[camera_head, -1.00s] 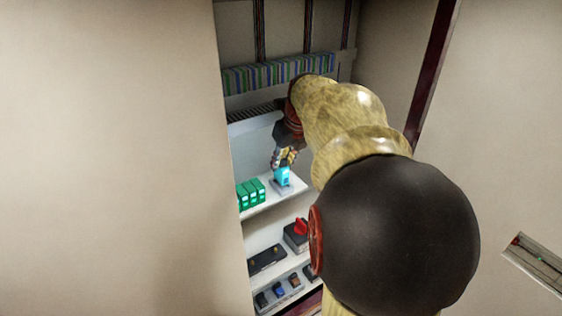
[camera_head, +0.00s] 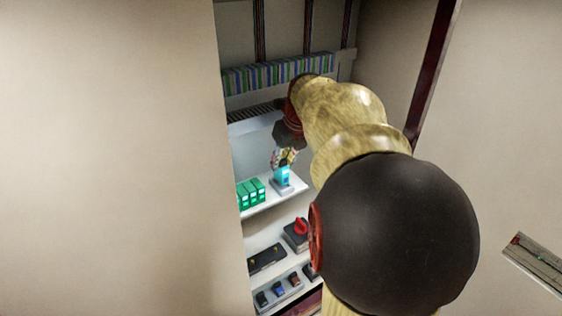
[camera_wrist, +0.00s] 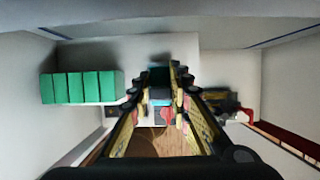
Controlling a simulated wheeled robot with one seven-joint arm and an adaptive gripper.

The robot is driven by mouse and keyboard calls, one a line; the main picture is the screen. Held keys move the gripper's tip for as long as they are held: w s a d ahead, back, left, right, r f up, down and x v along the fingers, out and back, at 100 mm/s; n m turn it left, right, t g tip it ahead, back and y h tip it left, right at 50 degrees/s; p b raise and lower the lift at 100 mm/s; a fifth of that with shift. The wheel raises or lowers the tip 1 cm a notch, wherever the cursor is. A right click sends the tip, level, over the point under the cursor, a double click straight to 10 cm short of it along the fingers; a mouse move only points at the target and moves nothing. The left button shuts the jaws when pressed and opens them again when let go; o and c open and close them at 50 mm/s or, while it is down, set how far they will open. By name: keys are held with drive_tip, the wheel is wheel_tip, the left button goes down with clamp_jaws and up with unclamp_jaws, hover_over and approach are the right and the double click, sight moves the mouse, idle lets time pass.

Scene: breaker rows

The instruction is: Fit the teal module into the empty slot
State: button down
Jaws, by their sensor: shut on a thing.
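The teal module (camera_head: 282,175) glows pale cyan in the head view, at the right end of the white shelf. It stands just above or on a small grey base (camera_head: 284,188); I cannot tell if it is seated. My gripper (camera_head: 283,163) reaches down from above and is shut on the module's upper part. In the wrist view, my gripper's fingertips (camera_wrist: 162,80) close around the dark teal module (camera_wrist: 159,75), which they partly hide. The empty slot cannot be made out clearly behind the module and fingers.
A row of green modules (camera_head: 251,193) stands left of the teal one, with a gap between; it also shows in the wrist view (camera_wrist: 82,88). Below are a red knob (camera_head: 300,226), a black block (camera_head: 267,259) and small switches. Cabinet walls close in on both sides.

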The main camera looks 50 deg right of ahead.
drive_tip(key=shift+f+b, duration=0.75)
drive_tip(key=shift+f, duration=0.55)
drive_tip(key=c, duration=1.6)
unclamp_jaws()
drive_tip(key=v, duration=1.2)
